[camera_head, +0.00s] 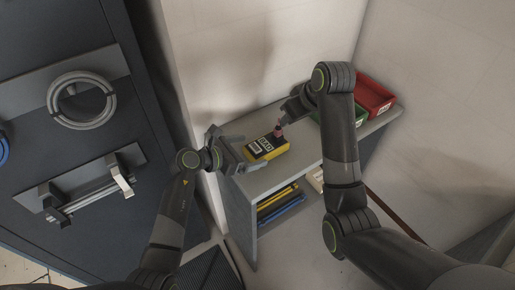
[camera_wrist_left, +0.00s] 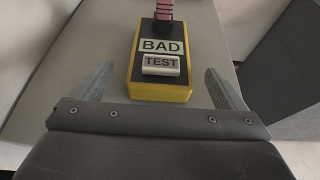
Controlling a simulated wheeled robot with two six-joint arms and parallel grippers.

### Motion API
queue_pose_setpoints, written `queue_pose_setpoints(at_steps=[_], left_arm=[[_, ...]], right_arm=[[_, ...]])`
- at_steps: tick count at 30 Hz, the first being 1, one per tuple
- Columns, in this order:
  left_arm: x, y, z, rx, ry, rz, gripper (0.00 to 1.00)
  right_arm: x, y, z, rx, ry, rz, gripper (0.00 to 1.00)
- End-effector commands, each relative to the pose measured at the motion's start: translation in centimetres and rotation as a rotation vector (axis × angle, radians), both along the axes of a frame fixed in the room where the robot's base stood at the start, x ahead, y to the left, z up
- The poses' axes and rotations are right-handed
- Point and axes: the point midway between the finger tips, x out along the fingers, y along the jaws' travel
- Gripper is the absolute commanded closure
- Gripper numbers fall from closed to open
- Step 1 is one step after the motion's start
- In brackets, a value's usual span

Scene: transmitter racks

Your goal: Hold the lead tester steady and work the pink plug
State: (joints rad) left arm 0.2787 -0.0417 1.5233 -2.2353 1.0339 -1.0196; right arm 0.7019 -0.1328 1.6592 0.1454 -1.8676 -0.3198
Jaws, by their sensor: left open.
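The lead tester (camera_head: 268,148) is a yellow and black box lying on the grey shelf top. In the left wrist view the tester (camera_wrist_left: 160,83) shows the labels "BAD" and "TEST". The pink plug (camera_head: 278,131) stands at its far end; the plug also shows at the top edge of the left wrist view (camera_wrist_left: 164,10). My left gripper (camera_head: 248,154) is open, with the tester's near end between its fingers and a gap on each side. My right gripper (camera_head: 283,120) is at the top of the pink plug; its fingers are too small to read.
A green bin (camera_head: 329,117) and a red bin (camera_head: 374,97) stand on the shelf top (camera_head: 313,140) at the right. A wall rises behind. A dark cabinet (camera_head: 75,150) with a round handle stands at the left. Yellow and blue items (camera_head: 279,203) lie in the shelf below.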

Motion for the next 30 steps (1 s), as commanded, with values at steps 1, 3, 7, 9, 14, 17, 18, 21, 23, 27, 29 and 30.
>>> queue_pose_setpoints(at_steps=[1,3,7,9,14,17,18,21,23,27,29,30], left_arm=[[0.5,-0.8,-0.2,-0.003,0.003,-0.002,0.06],[1.0,-1.4,-0.6,-0.002,0.001,-0.001,0.06],[1.7,-2.3,-1.1,-0.002,0.001,-0.001,0.06],[1.9,-2.6,-1.3,-0.001,0.001,-0.001,0.06],[2.2,-2.9,-1.5,0.000,0.000,-0.001,0.06],[2.2,-3.0,-1.5,0.000,0.000,0.000,0.06],[2.2,-3.0,-1.5,0.000,0.000,0.000,0.06],[2.2,-3.0,-1.5,0.000,0.000,0.000,0.08],[2.2,-3.0,-1.5,0.000,0.000,0.000,0.16],[2.2,-2.9,-1.5,-0.001,0.001,0.000,0.34],[2.2,-2.9,-1.5,-0.001,0.001,0.000,0.42],[2.2,-2.9,-1.5,-0.001,0.001,0.000,0.47]], right_arm=[[0.0,0.0,0.0,0.000,0.000,0.000,0.64],[0.0,0.0,0.0,0.000,0.000,0.000,0.64],[0.0,0.0,0.0,0.000,0.000,0.000,0.64],[0.0,0.0,0.0,0.000,0.000,0.000,0.64],[0.0,0.0,0.0,0.000,0.000,0.000,0.64],[0.0,0.0,0.0,0.000,0.000,0.000,0.64],[0.0,0.0,0.0,0.000,0.000,0.000,0.64],[0.0,0.0,0.0,0.000,0.000,0.000,0.64],[0.0,0.0,0.0,0.000,0.000,0.000,0.64],[0.0,0.0,0.0,0.000,0.000,0.000,0.64],[0.0,0.0,0.0,0.000,0.000,0.000,0.64],[0.0,0.0,0.0,0.000,0.000,0.000,0.64]])
